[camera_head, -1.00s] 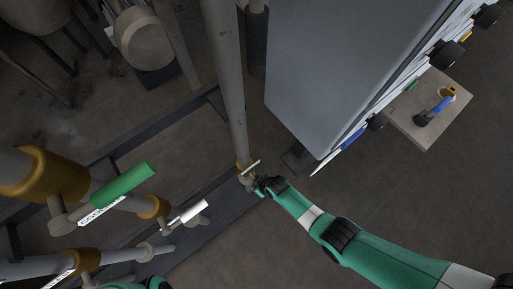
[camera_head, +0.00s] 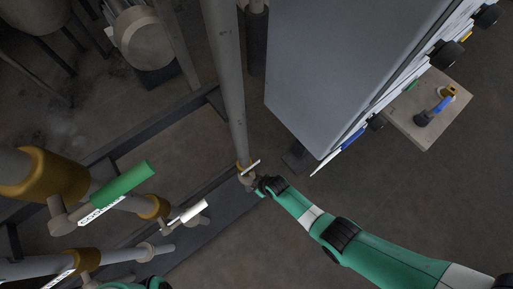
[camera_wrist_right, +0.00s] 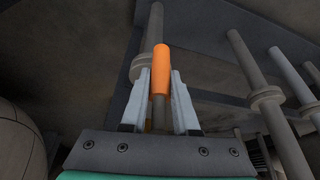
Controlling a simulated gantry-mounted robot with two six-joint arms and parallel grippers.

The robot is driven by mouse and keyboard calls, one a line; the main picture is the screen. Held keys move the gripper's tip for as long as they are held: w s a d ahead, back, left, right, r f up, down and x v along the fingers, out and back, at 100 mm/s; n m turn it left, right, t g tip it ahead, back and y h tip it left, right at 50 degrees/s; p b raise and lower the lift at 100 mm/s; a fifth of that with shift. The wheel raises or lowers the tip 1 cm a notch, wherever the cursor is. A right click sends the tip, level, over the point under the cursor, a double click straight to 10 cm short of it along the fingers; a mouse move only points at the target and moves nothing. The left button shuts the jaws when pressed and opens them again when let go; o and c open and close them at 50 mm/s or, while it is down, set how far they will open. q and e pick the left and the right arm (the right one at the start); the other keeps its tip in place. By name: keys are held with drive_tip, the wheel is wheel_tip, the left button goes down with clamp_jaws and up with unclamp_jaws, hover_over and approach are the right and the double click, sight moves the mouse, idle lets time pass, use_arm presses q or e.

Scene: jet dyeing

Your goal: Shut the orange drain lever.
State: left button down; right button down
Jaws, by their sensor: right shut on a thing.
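The orange drain lever (camera_wrist_right: 161,66) stands nearly upright between the two grey fingers of my right gripper (camera_wrist_right: 161,88) in the right wrist view. Its rounded end rises past the fingertips. My right gripper is shut on it. In the head view my right gripper (camera_head: 256,185) is at the foot of a tall grey pipe (camera_head: 228,90), by a small pale tag (camera_head: 252,166). The orange lever cannot be made out there. My left gripper is out of view; only a green bit of that arm shows at the bottom left edge.
A large grey cabinet (camera_head: 345,70) stands above my right arm. A pale block (camera_head: 425,130) holds a blue-handled tool. Grey pipes (camera_wrist_right: 265,95) stand right of the lever.

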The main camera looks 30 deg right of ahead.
drive_tip(key=shift+a, duration=0.1)
drive_tip(key=shift+a+f+y+b, duration=0.1)
drive_tip(key=shift+a+y+b, duration=0.45)
drive_tip(key=shift+y, duration=0.35)
drive_tip(key=shift+s+a+r+m+y+b, duration=0.1)
drive_tip(key=shift+a+r+m+y+b, duration=0.25)
drive_tip(key=shift+y, duration=0.5)
drive_tip(key=shift+a+r+m+y+b, duration=0.1)
drive_tip(key=shift+a+y+b, duration=0.1)
drive_tip(key=shift+a+y, duration=0.45)
drive_tip(key=shift+s+a+r+m+y+b, duration=0.1)
drive_tip(key=shift+a+r+m+y+b, duration=0.15)
drive_tip(key=shift+y, duration=0.75)
drive_tip(key=c, duration=0.7)
unclamp_jaws()
